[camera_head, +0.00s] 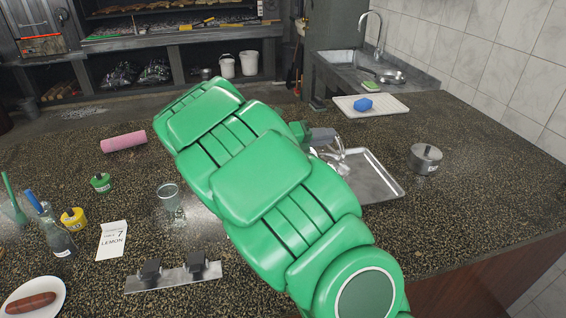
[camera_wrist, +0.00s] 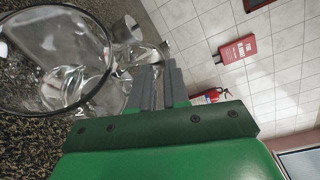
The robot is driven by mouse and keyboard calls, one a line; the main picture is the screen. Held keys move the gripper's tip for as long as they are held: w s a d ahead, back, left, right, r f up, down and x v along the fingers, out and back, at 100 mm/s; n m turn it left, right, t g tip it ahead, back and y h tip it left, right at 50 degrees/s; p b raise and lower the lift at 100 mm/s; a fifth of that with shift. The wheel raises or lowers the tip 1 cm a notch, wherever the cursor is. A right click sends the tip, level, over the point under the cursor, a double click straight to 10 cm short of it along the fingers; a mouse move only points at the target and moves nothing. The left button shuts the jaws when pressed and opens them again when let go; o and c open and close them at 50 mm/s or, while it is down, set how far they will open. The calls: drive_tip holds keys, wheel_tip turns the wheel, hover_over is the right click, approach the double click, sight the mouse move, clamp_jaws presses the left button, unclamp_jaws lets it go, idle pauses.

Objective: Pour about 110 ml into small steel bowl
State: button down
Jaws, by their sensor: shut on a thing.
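My gripper (camera_head: 320,136) is mostly hidden behind my green arm in the head view; a grey finger part shows beyond it. It is shut on a clear glass vessel (camera_head: 338,158), which is over or beside a metal tray (camera_head: 385,188). In the wrist view my gripper (camera_wrist: 160,68) has its grey fingers beside the glass vessel (camera_wrist: 103,82), whose wide dark rim fills the left. The vessel looks tilted, with clear shapes inside; I cannot tell its liquid level. I cannot surely identify the small steel bowl. A steel container (camera_head: 425,158) with a label stands right of the tray.
A sink (camera_head: 345,62) and white board (camera_head: 385,106) lie behind.

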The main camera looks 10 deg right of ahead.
drive_tip(key=shift+s+d+r, duration=0.1)
drive_tip(key=shift+d+r, duration=0.05)
drive_tip(key=shift+s+d+m+y, duration=0.2)
drive_tip(key=shift+m+y, duration=0.2)
drive_tip(key=shift+s+d+m+t+y, duration=0.3)
drive_tip(key=shift+s+d+m+y, duration=0.3)
drive_tip(key=shift+s+d+y, duration=0.15)
drive_tip(key=shift+s+d+f+m+t+y, duration=0.15)
drive_tip(key=shift+s+d+f+m+y, duration=0.1)
drive_tip(key=shift+s+d+m+y, duration=0.2)
drive_tip(key=shift+s+d+f+m+t+y, duration=0.15)
drive_tip(key=shift+s+d+f+m+y, duration=0.05)
drive_tip(key=shift+s+d+m+y, duration=0.25)
drive_tip(key=shift+s+d+f+m+t+y+b, duration=0.35)
drive_tip(key=shift+s+d+f+m+t+y, duration=0.65)
drive_tip(key=shift+y, duration=0.55)
drive_tip(key=shift+f, duration=0.1)
